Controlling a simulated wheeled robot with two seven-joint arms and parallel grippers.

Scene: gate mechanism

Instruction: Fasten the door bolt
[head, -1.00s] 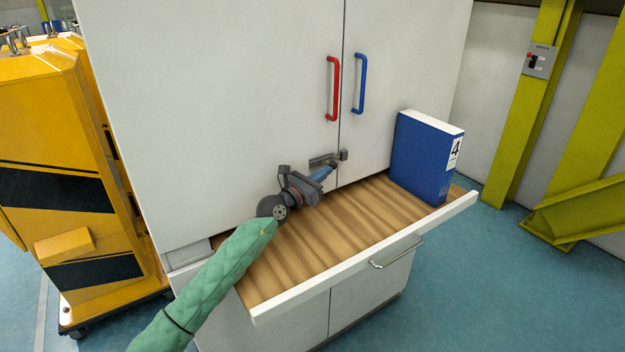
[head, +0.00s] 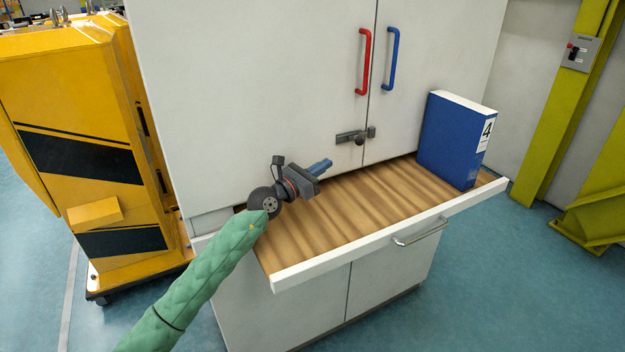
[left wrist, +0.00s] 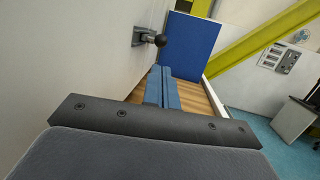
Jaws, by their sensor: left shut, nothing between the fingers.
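The door bolt (head: 352,137) is a small grey metal latch with a dark round knob, low on the white cabinet doors where the two meet. It also shows in the left wrist view (left wrist: 150,39), ahead and to the left of the fingers. My left gripper (head: 326,166) is shut and empty, with blue fingers pointing toward the doors, a little to the left of and below the bolt. It is apart from the bolt. The shut fingers also show in the left wrist view (left wrist: 162,86). My right gripper is not in view.
A wooden shelf (head: 345,210) with a white front edge juts out below the doors. A blue binder marked 4 (head: 447,140) stands on its right end. A red handle (head: 363,62) and a blue handle (head: 391,58) are above the bolt. A yellow machine (head: 75,130) stands at left.

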